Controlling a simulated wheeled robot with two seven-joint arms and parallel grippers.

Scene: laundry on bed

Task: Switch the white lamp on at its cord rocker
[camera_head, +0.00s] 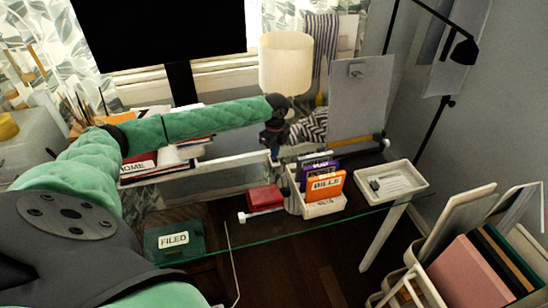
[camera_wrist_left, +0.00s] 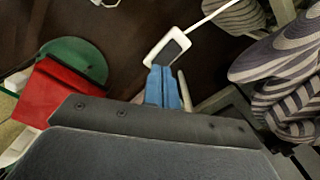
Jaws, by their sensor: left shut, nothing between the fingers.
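The lamp (camera_head: 285,65) has a pale cream shade and stands at the back of the desk; its lower part is hidden behind my left arm and gripper. My left gripper (camera_head: 275,152) points down in front of the lamp, its fingers shut and empty. In the left wrist view, the cord rocker (camera_wrist_left: 171,46) is a white body with a dark middle, and a white cord (camera_wrist_left: 212,16) runs up to the right from it. The blue fingertips (camera_wrist_left: 163,76) are at its lower edge; I cannot tell whether they touch. I cannot make out the rocker in the head view. My right gripper is not in view.
A white organizer with an orange BILLS box (camera_head: 325,186) and a red box (camera_head: 265,197) stand near the gripper. A white tray (camera_head: 392,181) lies to the right. A grey board (camera_head: 362,95) and striped cloth (camera_wrist_left: 285,62) are close on the right. A monitor (camera_head: 160,30) stands behind.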

